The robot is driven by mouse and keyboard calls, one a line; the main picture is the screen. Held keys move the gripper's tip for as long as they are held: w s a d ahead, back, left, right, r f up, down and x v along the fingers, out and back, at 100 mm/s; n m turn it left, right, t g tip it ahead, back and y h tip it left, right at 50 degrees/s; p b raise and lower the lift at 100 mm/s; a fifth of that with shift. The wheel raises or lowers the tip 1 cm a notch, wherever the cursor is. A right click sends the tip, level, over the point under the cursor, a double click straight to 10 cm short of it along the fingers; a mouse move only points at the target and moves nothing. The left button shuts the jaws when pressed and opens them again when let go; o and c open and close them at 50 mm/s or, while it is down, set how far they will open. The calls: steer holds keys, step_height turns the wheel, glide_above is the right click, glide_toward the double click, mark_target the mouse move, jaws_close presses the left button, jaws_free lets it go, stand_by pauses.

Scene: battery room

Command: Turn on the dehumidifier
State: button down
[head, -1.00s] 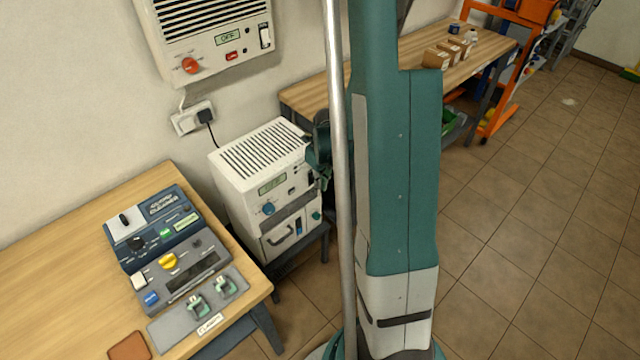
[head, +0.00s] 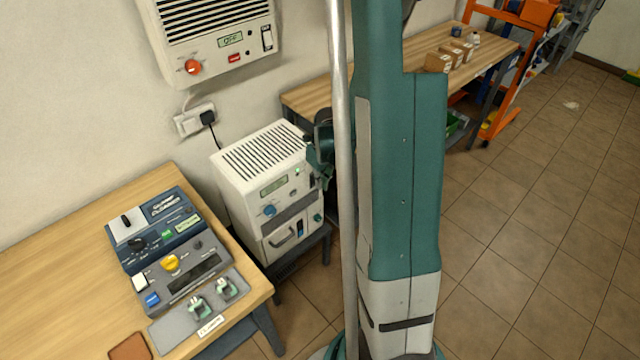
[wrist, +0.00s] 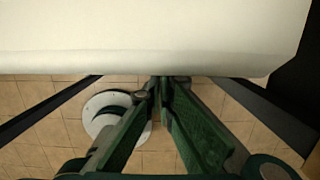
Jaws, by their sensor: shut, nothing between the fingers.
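The dehumidifier appears to be the white box (head: 238,190) with a slotted top, standing on a low dark stand. Its front has a small display (head: 273,187), a blue knob (head: 269,211), a drawer with a handle, and a small green light (head: 297,170) near the upper right. My gripper (head: 326,178) is at the right end of that front, partly hidden by a pole. In the wrist view my gripper (wrist: 162,80) is shut and empty, with its tips at the edge of a white casing (wrist: 150,35). Whether they touch it is unclear.
A wall unit (head: 210,50) reading OFF hangs above, with a red knob. A plug sits in a wall socket (head: 194,119). A wooden table (head: 60,245) at left carries a control device (head: 170,250). A bench (head: 400,70) stands behind.

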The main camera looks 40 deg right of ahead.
steer(key=shift+w+r, duration=0.1)
steer(key=shift+r, duration=0.05)
stand_by(0.5)
steer(key=s+r+p, duration=0.2)
steer(key=s+r, duration=0.3)
steer(key=r, duration=0.5)
steer(key=shift+s+r, duration=0.2)
stand_by(0.3)
steer(key=shift+r, duration=0.1)
stand_by(0.6)
